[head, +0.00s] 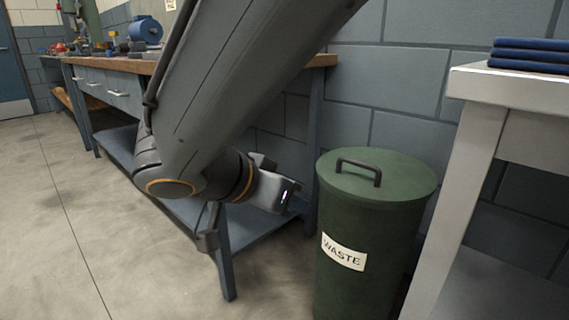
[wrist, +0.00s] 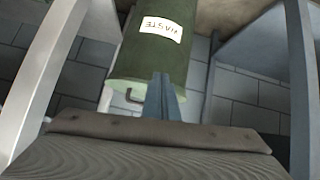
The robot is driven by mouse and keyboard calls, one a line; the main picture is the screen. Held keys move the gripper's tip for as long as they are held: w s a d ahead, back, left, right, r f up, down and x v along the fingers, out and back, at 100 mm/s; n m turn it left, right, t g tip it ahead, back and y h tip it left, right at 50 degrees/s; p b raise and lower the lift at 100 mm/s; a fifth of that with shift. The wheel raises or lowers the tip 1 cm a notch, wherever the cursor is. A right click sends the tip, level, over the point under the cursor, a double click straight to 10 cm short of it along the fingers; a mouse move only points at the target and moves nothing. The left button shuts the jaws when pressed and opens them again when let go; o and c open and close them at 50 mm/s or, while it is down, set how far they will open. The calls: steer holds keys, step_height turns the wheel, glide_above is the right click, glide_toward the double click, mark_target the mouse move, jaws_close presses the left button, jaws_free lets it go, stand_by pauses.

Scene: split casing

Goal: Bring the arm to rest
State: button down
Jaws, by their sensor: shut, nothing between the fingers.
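My arm hangs across the middle of the head view, coming down from the top and bending at a joint low in front of the workbench. Its wrist end lies left of the green waste bin (head: 375,230), apart from it in that picture. In the wrist view my gripper (wrist: 161,82) has its fingers together, with nothing between them. The waste bin (wrist: 150,65) shows upside down beyond the fingers there. In the head view the fingers are hard to make out against the arm.
A wooden-topped workbench (head: 105,64) with drawers and tools stands behind my arm. A blue machine (head: 145,30) is on it. A pale table (head: 480,100) with folded blue cloths (head: 530,55) stands at right. Open floor (head: 60,230) lies at left.

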steer(key=s+a+f+n+g+y+p, duration=0.1)
steer(key=s+a+f+n+g+y, duration=0.15)
steer(key=s+n+g+y, duration=0.4)
steer(key=s+a+f+n+g+y+p, duration=0.1)
steer(key=s+a+f+n+y+p, duration=0.2)
steer(key=s+n, duration=0.65)
steer(key=d+r+m+p, duration=0.2)
steer(key=d+r+p, duration=0.4)
steer(key=r+p, duration=0.4)
steer(key=s+d+r+m+h+p, duration=0.1)
steer(key=d+r+m+p, duration=0.2)
steer(key=d+r+p, duration=0.4)
steer(key=d+r+m+h+p, duration=0.1)
steer(key=d+r+m+p, duration=0.2)
steer(key=d+r+p, duration=0.4)
steer(key=shift+s+d+r+t+p, duration=0.15)
steer(key=shift+r+p, duration=1.4)
steer(key=shift+p, duration=1.6)
steer(key=shift+s+a+r+t+p, duration=0.1)
steer(key=shift+r+p, duration=1.4)
steer(key=shift+p, duration=1.65)
